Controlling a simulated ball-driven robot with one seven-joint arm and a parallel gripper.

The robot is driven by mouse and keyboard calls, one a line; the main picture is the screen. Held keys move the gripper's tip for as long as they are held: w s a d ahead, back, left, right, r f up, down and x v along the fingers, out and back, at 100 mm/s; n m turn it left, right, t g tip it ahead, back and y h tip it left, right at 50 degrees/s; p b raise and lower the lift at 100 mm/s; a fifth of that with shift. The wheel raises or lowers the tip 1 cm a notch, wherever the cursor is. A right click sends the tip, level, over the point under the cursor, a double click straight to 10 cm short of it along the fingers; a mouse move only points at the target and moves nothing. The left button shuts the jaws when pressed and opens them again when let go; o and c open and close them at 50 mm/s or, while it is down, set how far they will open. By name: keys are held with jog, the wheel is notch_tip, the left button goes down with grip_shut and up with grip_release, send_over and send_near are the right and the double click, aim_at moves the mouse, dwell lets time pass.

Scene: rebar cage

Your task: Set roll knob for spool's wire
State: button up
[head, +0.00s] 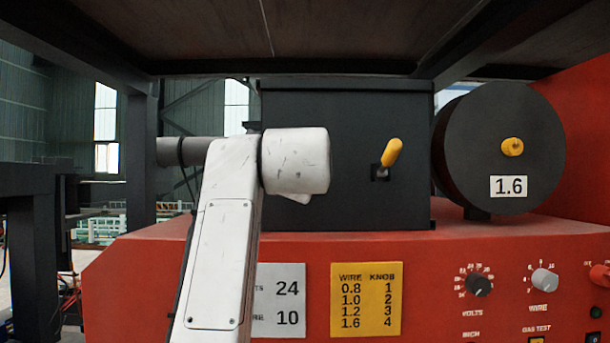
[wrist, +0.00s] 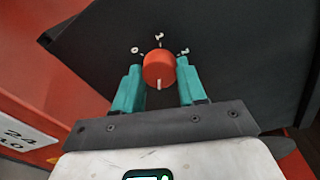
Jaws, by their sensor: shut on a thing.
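The red roll knob (wrist: 158,66) is on the black box face in the wrist view. Its white pointer mark points down in that view; small white marks, too small to read surely, surround its upper side. My gripper (wrist: 159,76) has its two teal fingers on either side of the knob, shut on it. In the head view my white arm hides the gripper and knob. The black spool (head: 512,185) at right carries a white label (head: 508,186) reading 1.6. The yellow chart (head: 366,300) pairs wire 0.8, 1.0, 1.2, 1.6 with knob 1, 2, 3, 4.
The black box (head: 350,115) has a yellow lever (head: 391,152) and stands on the red machine (head: 400,250). A grey wire knob (head: 544,282) and black volts knob (head: 479,285) are on its front. A dark frame (head: 300,67) spans overhead. A white plate (head: 279,300) reads 24 and 10.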

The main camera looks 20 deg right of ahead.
jog(key=o, duration=1.1)
jog(key=shift+f, duration=0.1)
jog(key=shift+c, duration=0.2)
jog(key=b+v, duration=0.4)
jog(key=v, duration=0.6)
jog(key=shift+s+a, duration=0.2)
jog(key=shift+s, duration=0.1)
